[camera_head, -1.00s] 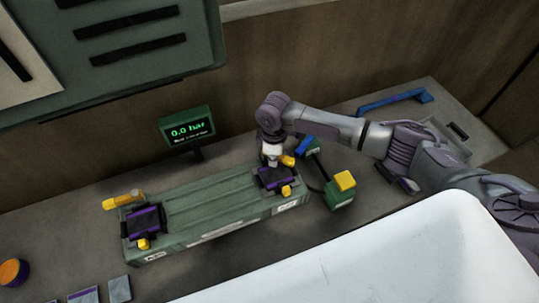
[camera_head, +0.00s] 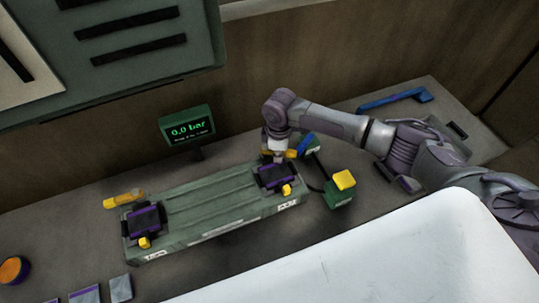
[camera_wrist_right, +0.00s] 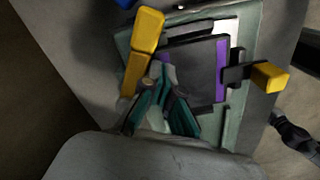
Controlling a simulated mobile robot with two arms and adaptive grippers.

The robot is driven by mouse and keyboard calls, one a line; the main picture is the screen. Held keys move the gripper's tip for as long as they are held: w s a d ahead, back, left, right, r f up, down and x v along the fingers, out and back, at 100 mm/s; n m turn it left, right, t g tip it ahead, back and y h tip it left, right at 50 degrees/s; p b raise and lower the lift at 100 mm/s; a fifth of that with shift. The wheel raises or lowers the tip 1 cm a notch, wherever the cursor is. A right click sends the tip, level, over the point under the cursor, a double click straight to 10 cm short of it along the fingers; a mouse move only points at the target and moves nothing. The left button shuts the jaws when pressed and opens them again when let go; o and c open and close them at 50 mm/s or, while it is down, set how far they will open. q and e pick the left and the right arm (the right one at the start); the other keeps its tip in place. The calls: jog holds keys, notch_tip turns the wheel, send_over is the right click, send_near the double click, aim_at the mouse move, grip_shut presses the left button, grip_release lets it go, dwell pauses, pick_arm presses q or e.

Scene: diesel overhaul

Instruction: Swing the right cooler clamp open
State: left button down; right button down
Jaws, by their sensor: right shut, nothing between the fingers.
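The green cooler (camera_head: 215,203) lies on the bench with a black-and-purple clamp at each end. The right clamp (camera_head: 273,178) has a yellow tab (camera_head: 287,190) at its front and a yellow handle (camera_head: 291,154) at its back. In the wrist view the clamp plate (camera_wrist_right: 195,70), the tab (camera_wrist_right: 269,77) and the long yellow handle (camera_wrist_right: 145,45) show. My right gripper (camera_head: 276,158) points down at the back of the right clamp. In the wrist view its shut, empty fingers (camera_wrist_right: 165,92) are beside the handle; whether they touch it I cannot tell. My left gripper is out of view.
The left clamp (camera_head: 145,221) has its own yellow handle (camera_head: 122,200). A display (camera_head: 188,130) reading 0.0 bar stands behind the cooler. A green box with a yellow top (camera_head: 344,181) stands right of it. A white surface (camera_head: 400,258) fills the front right.

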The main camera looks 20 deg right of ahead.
jog(key=shift+w+d, duration=0.5)
jog(key=shift+d, duration=0.1)
jog(key=shift+w+d, duration=0.2)
jog(key=shift+w, duration=0.1)
jog(key=shift+s+a+r+p, duration=0.1)
jog(key=shift+s+a+p, duration=0.15)
jog(key=shift+p, duration=0.15)
notch_tip(320, 180, up, 3)
jog(key=p, duration=0.3)
jog(key=shift+r, duration=0.2)
jog(key=shift+r+p, duration=0.75)
jog(key=shift+r, duration=0.15)
jog(key=shift+d+r, duration=0.1)
jog(key=shift+r, duration=1.2)
